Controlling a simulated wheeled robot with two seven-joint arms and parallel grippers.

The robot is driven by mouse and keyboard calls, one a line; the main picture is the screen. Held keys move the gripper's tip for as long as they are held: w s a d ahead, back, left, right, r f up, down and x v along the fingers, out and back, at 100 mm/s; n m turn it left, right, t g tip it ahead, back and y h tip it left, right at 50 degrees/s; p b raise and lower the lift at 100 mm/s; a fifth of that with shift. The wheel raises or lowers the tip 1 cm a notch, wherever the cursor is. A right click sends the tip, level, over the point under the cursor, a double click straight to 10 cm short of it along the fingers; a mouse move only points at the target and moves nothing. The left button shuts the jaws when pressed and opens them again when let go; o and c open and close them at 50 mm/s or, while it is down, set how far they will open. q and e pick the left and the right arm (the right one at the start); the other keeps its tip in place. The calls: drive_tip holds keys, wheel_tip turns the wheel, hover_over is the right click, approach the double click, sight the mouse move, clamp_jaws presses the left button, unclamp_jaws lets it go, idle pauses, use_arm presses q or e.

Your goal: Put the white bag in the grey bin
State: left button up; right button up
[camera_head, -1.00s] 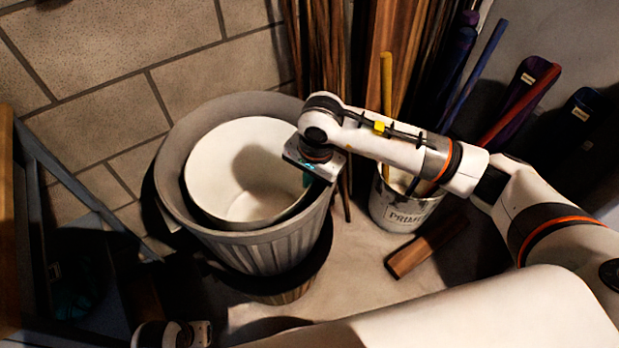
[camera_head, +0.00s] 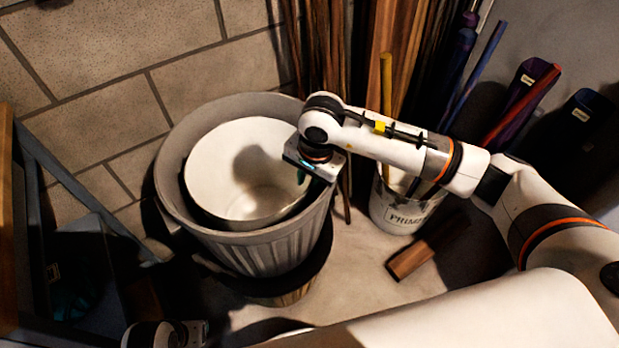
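The grey ribbed bin (camera_head: 252,253) stands left of centre in the head view. A white, open-topped round shape (camera_head: 222,165) sits inside its rim; I cannot tell whether this is the white bag or a liner. No other white bag is clearly in view. My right gripper (camera_head: 303,176) hangs pointing down over the right side of the bin's opening. Its fingers are mostly hidden under the wrist, so I cannot see whether they are open or hold anything. My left gripper (camera_head: 200,333) shows only partly at the bottom edge, lower left, apart from the bin.
A metal paint bucket (camera_head: 397,214) holding sticks stands right of the bin. A wooden block (camera_head: 410,260) lies on the floor before it. Boards and long-handled tools lean behind. A brick wall is at the back left; a dark frame stands at the far left.

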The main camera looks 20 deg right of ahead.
use_arm(q)
drive_tip(key=shift+f, duration=0.1)
use_arm(e)
drive_tip(key=shift+s+f, duration=0.35)
drive_tip(key=shift+f, duration=0.3)
drive_tip(key=shift+r, duration=0.1)
drive_tip(key=shift+w+r+p, duration=0.15)
drive_tip(key=shift+r+p, duration=0.35)
drive_tip(key=shift+p, duration=0.4)
use_arm(q)
wheel_tip(320, 180, down, 9)
drive_tip(key=s+p, duration=0.1)
drive_tip(key=shift+g, duration=0.3)
use_arm(e)
wheel_tip(320, 180, up, 12)
drive_tip(key=shift+s+d, duration=0.35)
drive_tip(key=shift+d, duration=0.1)
drive_tip(key=shift+r, duration=0.1)
